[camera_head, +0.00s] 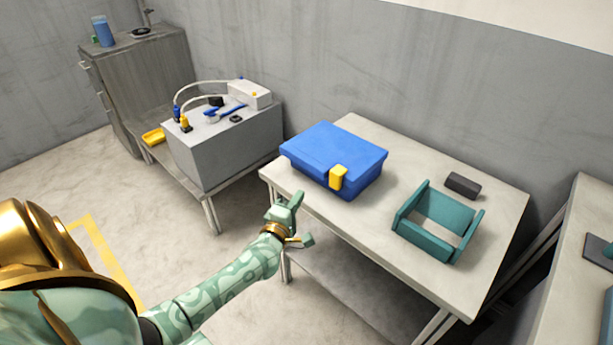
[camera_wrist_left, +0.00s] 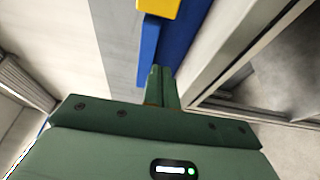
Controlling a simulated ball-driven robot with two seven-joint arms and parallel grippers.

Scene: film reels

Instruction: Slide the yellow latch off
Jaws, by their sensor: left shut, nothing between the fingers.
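A yellow latch (camera_head: 338,177) sits on the front face of a closed blue case (camera_head: 335,150) on the light table. My left gripper (camera_head: 296,200) is in front of the table's near edge, to the left of the latch and apart from it. In the left wrist view, the gripper (camera_wrist_left: 161,75) has its fingers together with nothing between them. The yellow latch (camera_wrist_left: 158,8) shows at the top of that view, against the blue case (camera_wrist_left: 150,50), beyond the fingertips. My right gripper is in neither view.
A teal open holder (camera_head: 440,218) and a dark block (camera_head: 462,185) lie to the right on the same table (camera_head: 350,225). A grey box (camera_head: 225,145) with cables and small items stands on a bench at the left. Bare tabletop lies between case and holder.

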